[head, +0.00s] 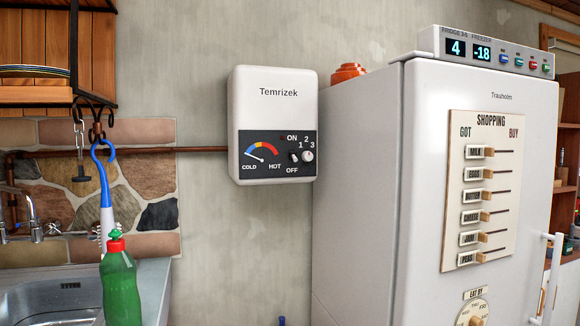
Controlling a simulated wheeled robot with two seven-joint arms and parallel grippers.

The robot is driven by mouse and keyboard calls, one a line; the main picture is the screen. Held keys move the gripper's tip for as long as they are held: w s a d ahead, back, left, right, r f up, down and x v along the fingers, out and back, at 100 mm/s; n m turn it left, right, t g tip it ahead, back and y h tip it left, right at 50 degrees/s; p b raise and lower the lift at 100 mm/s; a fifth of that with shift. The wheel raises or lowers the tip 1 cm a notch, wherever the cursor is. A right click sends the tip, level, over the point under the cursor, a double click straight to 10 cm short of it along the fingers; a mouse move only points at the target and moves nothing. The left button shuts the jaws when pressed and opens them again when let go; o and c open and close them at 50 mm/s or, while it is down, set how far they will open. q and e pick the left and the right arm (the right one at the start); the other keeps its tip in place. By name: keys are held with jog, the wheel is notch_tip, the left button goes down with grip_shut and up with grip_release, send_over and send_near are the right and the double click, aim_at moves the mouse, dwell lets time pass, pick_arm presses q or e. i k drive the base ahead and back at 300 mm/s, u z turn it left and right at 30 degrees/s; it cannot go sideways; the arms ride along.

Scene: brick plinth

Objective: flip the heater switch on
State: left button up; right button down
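The heater (273,124) is a white box marked "Temrizek", mounted on the wall left of the fridge. Its dark lower panel has a gauge with COLD and HOT ends, and the white needle points toward COLD. A small switch (294,158) sits between the ON and OFF labels. Its lever is too small to read with certainty. Neither of my grippers shows in the head view.
A white fridge (360,200) with a shopping board (482,190) stands right of the heater. At lower left are a sink (50,300), a green bottle (121,285) and a hanging blue-and-white brush (106,205). A copper pipe (200,150) runs to the heater. The wall below it is clear.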

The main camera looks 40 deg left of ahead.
aim_at(292, 154)
jog(key=u, duration=0.85)
jog(key=i, duration=1.15)
jog(key=u, duration=1.5)
jog(key=i, duration=0.2)
